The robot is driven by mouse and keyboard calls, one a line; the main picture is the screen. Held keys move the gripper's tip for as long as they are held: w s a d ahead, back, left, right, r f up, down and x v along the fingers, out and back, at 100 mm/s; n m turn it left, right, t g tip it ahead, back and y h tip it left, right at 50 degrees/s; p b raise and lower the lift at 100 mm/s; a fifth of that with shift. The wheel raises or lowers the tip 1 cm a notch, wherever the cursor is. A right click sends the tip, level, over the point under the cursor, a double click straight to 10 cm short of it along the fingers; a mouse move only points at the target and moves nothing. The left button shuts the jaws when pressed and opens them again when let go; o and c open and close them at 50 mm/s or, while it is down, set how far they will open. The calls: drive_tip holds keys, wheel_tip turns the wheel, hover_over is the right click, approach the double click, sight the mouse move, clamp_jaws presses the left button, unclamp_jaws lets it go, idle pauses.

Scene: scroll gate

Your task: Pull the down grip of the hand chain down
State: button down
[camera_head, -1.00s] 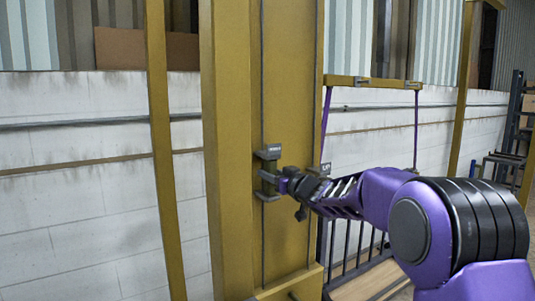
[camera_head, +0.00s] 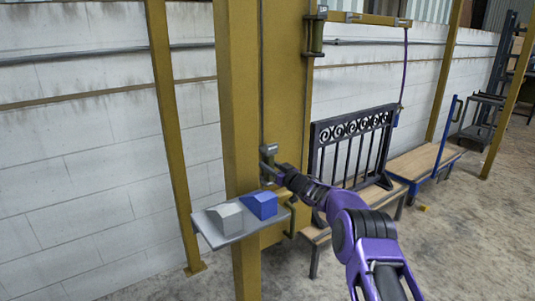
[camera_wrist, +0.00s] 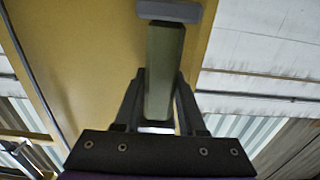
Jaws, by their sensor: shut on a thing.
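The down grip (camera_head: 270,152) of the hand chain is a small olive handle with grey end plates, low on the front of the yellow post (camera_head: 238,110). My gripper (camera_head: 272,170) is shut on it. In the wrist view the olive handle (camera_wrist: 164,70) stands between my two dark fingers (camera_wrist: 158,100), with a grey plate at its top end. The other grip (camera_head: 315,35), with a small label on top, is much higher on the right side of the post. The label on the held grip is too small to read now.
A shelf (camera_head: 218,238) with a grey block (camera_head: 225,218) and a blue block (camera_head: 261,205) juts out just below my gripper. Open floor (camera_head: 450,250) lies at right.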

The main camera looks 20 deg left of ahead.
sight(271, 178)
drive_tip(key=shift+f+b, duration=0.45)
drive_tip(key=shift+f, duration=1.8)
drive_tip(key=shift+c, duration=2.4)
unclamp_jaws()
drive_tip(key=shift+a+f, duration=0.1)
drive_tip(key=shift+r, duration=0.2)
drive_tip(key=shift+p+v, duration=0.3)
drive_tip(key=shift+v, duration=0.5)
drive_tip(key=p+v, duration=0.1)
drive_tip(key=v, duration=1.5)
drive_tip(key=shift+p, duration=0.35)
drive_tip(key=shift+w, duration=0.1)
